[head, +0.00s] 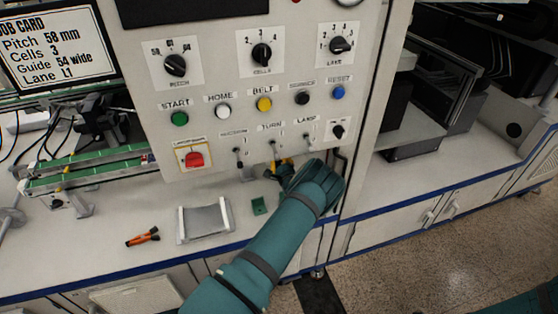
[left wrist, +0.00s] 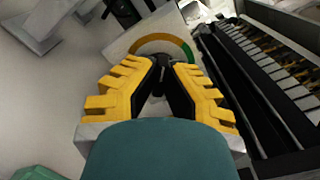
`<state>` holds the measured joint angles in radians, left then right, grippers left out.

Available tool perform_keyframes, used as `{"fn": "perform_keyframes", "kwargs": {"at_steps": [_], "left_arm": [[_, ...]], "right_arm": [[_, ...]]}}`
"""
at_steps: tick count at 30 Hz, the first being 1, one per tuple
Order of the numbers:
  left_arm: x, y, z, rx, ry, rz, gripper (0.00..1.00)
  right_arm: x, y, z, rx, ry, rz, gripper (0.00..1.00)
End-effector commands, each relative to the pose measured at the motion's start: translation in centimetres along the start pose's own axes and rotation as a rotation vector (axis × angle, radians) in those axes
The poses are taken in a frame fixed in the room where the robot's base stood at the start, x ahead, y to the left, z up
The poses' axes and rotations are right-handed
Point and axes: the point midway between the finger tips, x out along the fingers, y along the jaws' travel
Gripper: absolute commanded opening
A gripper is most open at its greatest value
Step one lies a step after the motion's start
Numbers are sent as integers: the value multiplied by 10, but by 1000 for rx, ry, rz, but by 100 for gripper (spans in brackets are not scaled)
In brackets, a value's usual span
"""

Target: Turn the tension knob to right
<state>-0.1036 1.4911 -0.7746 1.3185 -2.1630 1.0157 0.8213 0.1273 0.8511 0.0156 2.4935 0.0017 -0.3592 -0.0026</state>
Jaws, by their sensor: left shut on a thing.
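The tension knob (left wrist: 162,64) is a dark knob on a pale plate (left wrist: 124,45) with a coloured arc from orange to green, seen in the left wrist view. My left gripper (left wrist: 163,72) has its yellow fingers closed around the knob. Which way the knob points is hard to tell behind the fingertips. In the head view my left gripper (head: 281,168) reaches the lower edge of the control panel, and my own wrist hides the knob there. My right gripper is out of view.
The control panel (head: 215,75) carries dials, coloured buttons and small switches just above my left gripper. A grey tray (head: 204,222), a small green block (head: 259,206) and an orange-black tool (head: 143,237) lie on the bench. A dark slotted rack (left wrist: 265,60) stands close on the right in the wrist view.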

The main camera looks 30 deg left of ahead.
Motion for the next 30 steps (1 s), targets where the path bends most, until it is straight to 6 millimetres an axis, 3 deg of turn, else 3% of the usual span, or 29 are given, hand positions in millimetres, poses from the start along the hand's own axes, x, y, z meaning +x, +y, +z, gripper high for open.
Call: {"fn": "perform_keyframes", "kwargs": {"at_steps": [30], "left_arm": [[3, -4, 4, 895, -10, -5, 0]], "right_arm": [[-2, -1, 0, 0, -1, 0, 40]]}}
